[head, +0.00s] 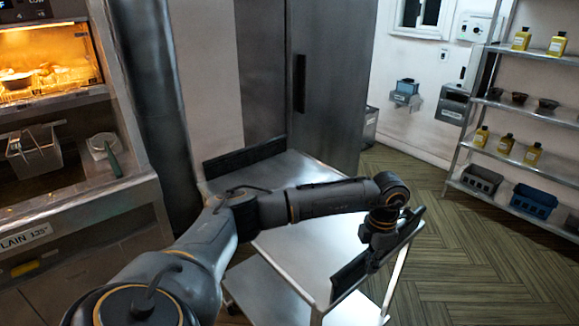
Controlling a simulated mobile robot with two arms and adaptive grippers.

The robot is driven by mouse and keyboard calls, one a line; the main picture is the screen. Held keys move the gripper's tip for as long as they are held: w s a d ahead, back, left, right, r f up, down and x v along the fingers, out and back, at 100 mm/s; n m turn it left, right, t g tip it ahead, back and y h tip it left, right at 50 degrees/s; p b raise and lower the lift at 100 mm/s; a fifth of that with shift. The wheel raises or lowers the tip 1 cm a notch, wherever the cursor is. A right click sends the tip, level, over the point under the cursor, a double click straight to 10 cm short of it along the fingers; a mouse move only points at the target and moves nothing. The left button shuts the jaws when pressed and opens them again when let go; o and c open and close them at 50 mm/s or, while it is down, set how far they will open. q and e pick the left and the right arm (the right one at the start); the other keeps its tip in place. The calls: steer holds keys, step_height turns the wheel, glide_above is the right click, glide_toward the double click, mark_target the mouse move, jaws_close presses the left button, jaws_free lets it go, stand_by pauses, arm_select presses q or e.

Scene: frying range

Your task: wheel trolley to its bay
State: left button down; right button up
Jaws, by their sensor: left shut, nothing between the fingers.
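The trolley (310,250) is a pale metal cart with a flat, bare top, a lower shelf (262,290) and dark raised bars at its two ends. It stands upright on the floor in the middle of the head view, close to a tall steel cabinet. My left arm reaches across its top from the left. My left gripper (375,262) points down by the dark bar (350,277) at the trolley's near right end. It is shut with nothing held; whether it touches the bar I cannot tell. My right gripper is out of view. I cannot make out a marked bay.
A steel cabinet (325,90) stands behind the trolley. A frying counter (85,200) with a lit food display (45,65) is at left. A rack (520,150) with yellow bottles, bowls and bins stands at right. The wooden floor (470,260) between trolley and rack is clear.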

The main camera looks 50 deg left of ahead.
arm_select(q)
step_height(320, 180, down, 4)
steer(key=shift+r+b, duration=0.2)
steer(key=shift+b, duration=1)
